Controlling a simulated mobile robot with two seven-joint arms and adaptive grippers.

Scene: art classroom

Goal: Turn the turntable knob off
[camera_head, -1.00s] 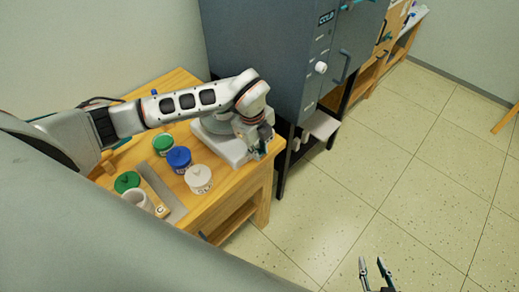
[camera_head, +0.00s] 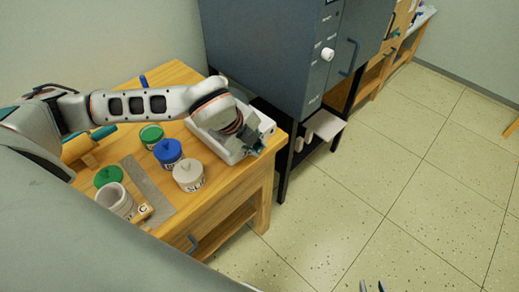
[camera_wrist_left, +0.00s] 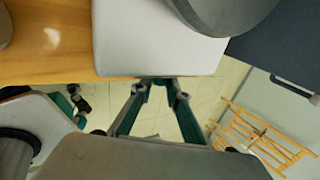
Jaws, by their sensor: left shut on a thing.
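The turntable (camera_head: 267,124) is a pale box-shaped unit at the right front corner of the wooden table, partly hidden under my left arm. In the left wrist view its pale base (camera_wrist_left: 150,45) shows with part of a grey round disc (camera_wrist_left: 235,10) above it. My left gripper (camera_head: 256,148) is at the turntable's front edge. In the wrist view its teal fingers close in on a small dark knob (camera_wrist_left: 160,79) at that edge; the knob is mostly hidden. Only the fingertips of my right gripper (camera_head: 371,287) show, apart and empty over the floor.
On the table (camera_head: 215,197) stand a green jar (camera_head: 151,137), a blue jar (camera_head: 168,153), a white jar (camera_head: 189,176) and a pale mug (camera_head: 116,200). A large blue-grey cabinet (camera_head: 270,50) stands close behind the turntable.

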